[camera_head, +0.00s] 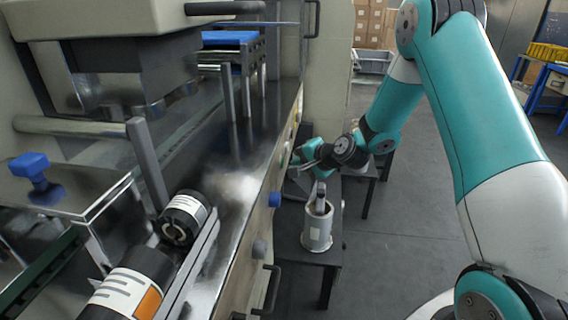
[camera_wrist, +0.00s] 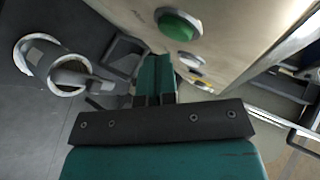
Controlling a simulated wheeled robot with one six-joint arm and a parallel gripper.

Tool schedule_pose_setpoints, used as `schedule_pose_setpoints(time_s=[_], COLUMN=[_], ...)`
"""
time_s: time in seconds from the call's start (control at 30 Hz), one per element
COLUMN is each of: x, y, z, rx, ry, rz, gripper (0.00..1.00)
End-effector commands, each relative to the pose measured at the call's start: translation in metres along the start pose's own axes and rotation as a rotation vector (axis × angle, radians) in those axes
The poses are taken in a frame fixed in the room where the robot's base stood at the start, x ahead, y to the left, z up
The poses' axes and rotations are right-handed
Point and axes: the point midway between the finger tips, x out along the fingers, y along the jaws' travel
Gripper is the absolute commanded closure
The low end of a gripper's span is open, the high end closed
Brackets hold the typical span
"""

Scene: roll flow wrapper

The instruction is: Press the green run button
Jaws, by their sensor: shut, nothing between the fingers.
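The green run button (camera_wrist: 178,25) shows in the wrist view at the top, a round green dome in a metal ring on the pale machine panel (camera_wrist: 235,22). A second, paler button (camera_wrist: 189,60) sits below it in the picture, with more small controls further along. My gripper (camera_wrist: 156,62) is shut and empty, its teal fingers together and pointing along the panel to the left of the buttons. No contact with the green button is visible. In the head view my gripper (camera_head: 303,164) is by the machine's front, where the green button cannot be made out clearly.
A pale canister (camera_head: 317,232) with tools in it stands on a dark stand (camera_head: 326,257) below my gripper. Open grey floor (camera_head: 400,225) lies to the right.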

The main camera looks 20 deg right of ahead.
Motion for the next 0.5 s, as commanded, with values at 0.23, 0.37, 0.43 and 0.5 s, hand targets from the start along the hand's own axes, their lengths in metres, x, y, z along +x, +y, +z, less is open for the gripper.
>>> schedule_pose_setpoints(time_s=[0.23,0.37,0.43,0.5], x=[0.0013,0.0044,0.0057,0.0061], y=[-0.0017,-0.0042,-0.0048,-0.0046], z=[0.0012,0.0037,0.0045,0.0046], rx=[0.000,-0.001,-0.001,-0.001], ry=[0.000,0.000,0.000,0.000], rz=[0.000,0.000,0.000,0.000], gripper=[1.00,1.00,1.00,1.00])
